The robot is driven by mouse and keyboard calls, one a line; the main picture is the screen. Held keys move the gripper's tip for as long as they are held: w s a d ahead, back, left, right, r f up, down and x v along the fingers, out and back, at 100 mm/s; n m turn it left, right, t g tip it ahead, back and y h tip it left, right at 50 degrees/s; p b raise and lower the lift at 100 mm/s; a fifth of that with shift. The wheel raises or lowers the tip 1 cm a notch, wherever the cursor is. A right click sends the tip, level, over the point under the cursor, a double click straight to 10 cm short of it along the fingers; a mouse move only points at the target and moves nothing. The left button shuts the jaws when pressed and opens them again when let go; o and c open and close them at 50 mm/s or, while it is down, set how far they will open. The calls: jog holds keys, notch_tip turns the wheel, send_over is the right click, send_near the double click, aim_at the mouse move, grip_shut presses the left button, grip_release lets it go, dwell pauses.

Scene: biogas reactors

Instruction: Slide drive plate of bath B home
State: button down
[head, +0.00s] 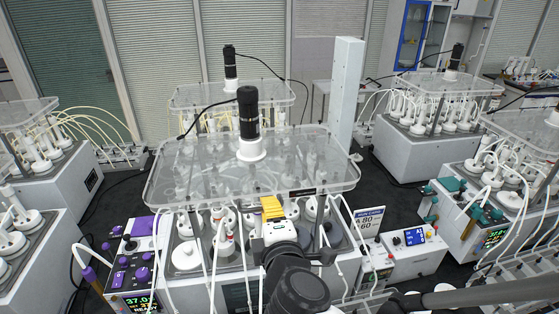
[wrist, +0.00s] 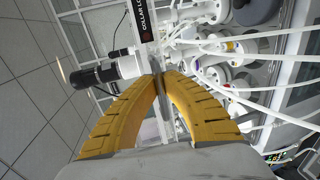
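A clear drive plate (head: 205,170) with a black motor (head: 248,115) on a white collar lies level over the bath in the middle of the head view. The bath (head: 183,257) holds several white-capped bottles under it; I cannot read a bath letter. In the wrist view the plate shows nearly edge-on, with a black label (wrist: 145,28) and the motor (wrist: 92,76) to its left. My gripper (wrist: 160,77) has its yellow fingertips closed together on the plate's thin front edge. In the head view my gripper (head: 271,208) is at the front of the plate; my wrist hides part of the bath.
A purple-knobbed control box (head: 130,262) stands left of the bath, with a lit display. A run card (head: 369,222) and a white box (head: 415,250) stand right. A white column (head: 344,95) rises behind the plate. Tubes hang around the bath front.

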jog(key=shift+s+f, duration=0.1)
jog(key=c, duration=1.5)
grip_release()
jog(key=shift+s, duration=0.1)
jog(key=v, duration=1.2)
jog(key=d+f+m+g+h+b, duration=0.2)
jog(key=d+f+m+g+b, duration=0.2)
jog(key=d+f+m+b, duration=0.6)
jog(key=d+f+m+g+h+b, duration=0.2)
jog(key=d+f+m+b, duration=0.9)
jog(key=f, duration=0.7)
jog(key=shift+s+d+f+g+b, duration=0.25)
jog(key=shift+s+d+g+b, duration=0.15)
jog(key=shift+g, duration=0.5)
